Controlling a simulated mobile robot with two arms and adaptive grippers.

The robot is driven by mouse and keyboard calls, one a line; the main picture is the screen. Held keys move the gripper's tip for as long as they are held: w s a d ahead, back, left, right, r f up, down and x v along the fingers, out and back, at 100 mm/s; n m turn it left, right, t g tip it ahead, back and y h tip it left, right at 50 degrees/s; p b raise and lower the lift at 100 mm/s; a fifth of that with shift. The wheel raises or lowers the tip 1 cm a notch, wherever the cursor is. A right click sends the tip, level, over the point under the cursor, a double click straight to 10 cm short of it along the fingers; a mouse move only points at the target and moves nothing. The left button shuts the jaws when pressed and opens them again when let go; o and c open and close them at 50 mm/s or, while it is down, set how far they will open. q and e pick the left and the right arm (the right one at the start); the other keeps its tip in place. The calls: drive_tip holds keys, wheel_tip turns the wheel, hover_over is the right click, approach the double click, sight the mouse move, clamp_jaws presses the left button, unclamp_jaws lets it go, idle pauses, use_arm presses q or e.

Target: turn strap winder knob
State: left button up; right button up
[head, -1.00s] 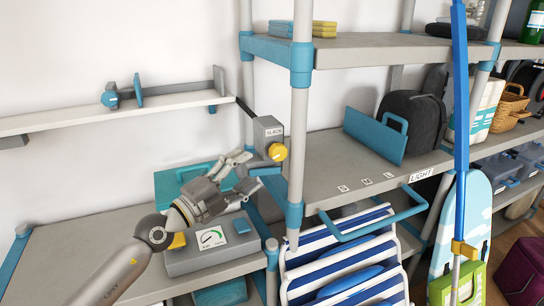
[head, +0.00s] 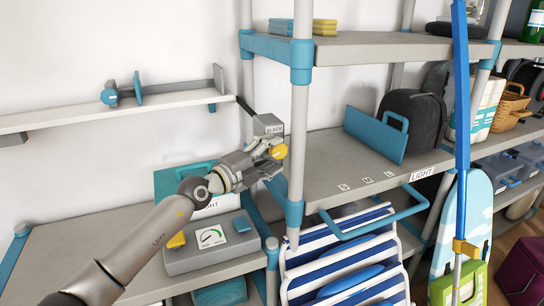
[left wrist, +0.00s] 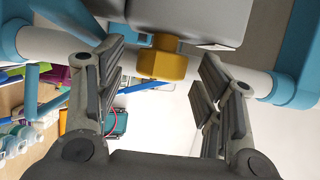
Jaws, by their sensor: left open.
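The strap winder knob (head: 279,151) is yellow and sits on the front of a grey box (head: 268,125) with a "SLACK" label, fixed by the shelf post. My left gripper (head: 272,152) is open with its fingertips at the knob in the head view. In the left wrist view the knob (left wrist: 162,64) lies ahead between the two open fingers, with gaps on both sides. I cannot tell whether any finger touches it. My right gripper is not in view.
A grey shelf post (head: 298,120) stands right beside the knob. Below is a grey box with a dial (head: 211,238) on the lower shelf. A blue panel (head: 376,134) and a striped folding chair (head: 345,260) are to the right.

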use_arm(q)
drive_tip(key=shift+w+d, duration=0.3)
drive_tip(key=c, duration=1)
drive_tip(key=shift+r+p, duration=0.25)
drive_tip(key=shift+p, duration=0.35)
drive_tip(key=g+y+p, duration=0.1)
drive_tip(key=p, duration=0.7)
drive_tip(key=r+m+g+y+p, duration=0.1)
drive_tip(key=p, duration=0.8)
drive_tip(key=shift+y+p, duration=0.3)
drive_tip(key=shift+f+m+g+y+p, duration=0.15)
drive_tip(key=shift+m+g+y+p, duration=0.3)
drive_tip(key=shift+p, duration=0.25)
drive_tip(key=shift+d+y, duration=0.1)
drive_tip(key=shift+y, duration=0.15)
drive_tip(key=shift+g+y, duration=0.45)
drive_tip(key=shift+y, duration=0.05)
